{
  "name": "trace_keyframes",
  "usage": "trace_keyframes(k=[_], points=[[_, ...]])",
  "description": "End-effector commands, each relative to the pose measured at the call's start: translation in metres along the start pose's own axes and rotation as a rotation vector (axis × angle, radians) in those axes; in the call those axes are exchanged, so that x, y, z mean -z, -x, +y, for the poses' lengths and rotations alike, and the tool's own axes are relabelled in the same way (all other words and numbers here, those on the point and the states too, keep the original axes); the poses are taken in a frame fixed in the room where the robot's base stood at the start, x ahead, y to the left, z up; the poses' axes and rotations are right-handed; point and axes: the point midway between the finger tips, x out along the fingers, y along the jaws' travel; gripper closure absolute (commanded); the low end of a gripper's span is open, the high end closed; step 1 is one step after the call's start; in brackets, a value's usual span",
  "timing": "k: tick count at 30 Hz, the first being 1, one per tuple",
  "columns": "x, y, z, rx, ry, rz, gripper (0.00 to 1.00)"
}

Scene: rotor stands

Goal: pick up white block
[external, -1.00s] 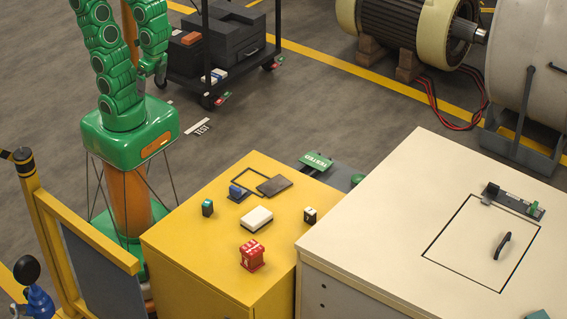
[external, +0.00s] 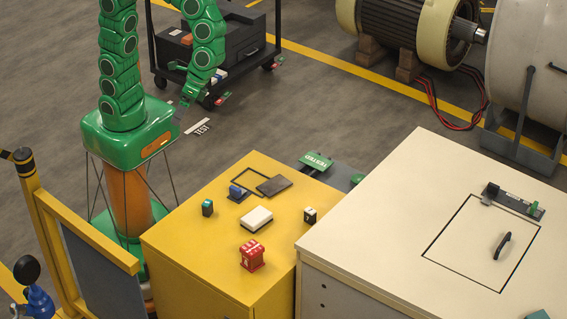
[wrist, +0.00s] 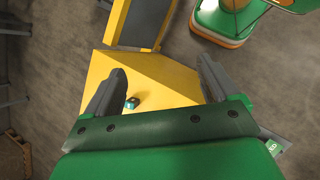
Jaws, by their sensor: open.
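A white block (external: 257,219) with a dark base lies on the yellow cabinet top (external: 185,242), near its middle. A smaller block with a white top and dark sides (external: 310,214) stands to its right by the edge. My gripper (external: 182,107) is up and left of the cabinet in the external view, well apart from both blocks. In the wrist view my gripper (wrist: 160,80) is open, with nothing between its fingers. The yellow top shows below it there with a small dark-and-teal block (wrist: 131,103); I cannot make out the white block in that view.
On the yellow top are a red block (external: 252,256), a green-topped dark block (external: 207,208), a blue piece (external: 237,192) and a dark plate (external: 274,185). A cream cabinet (external: 400,230) adjoins at right. A black cart (external: 235,60) stands behind.

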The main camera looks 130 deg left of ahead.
Motion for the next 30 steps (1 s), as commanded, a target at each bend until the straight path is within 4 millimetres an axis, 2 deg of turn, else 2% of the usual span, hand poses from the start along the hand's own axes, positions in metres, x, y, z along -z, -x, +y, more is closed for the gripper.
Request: trace_keyframes(k=[15,30], points=[[0.095,0.0,0.053,-0.156,0.224,-0.136,0.12],[0.194,-0.009,0.085,-0.299,0.426,-0.278,0.12]])
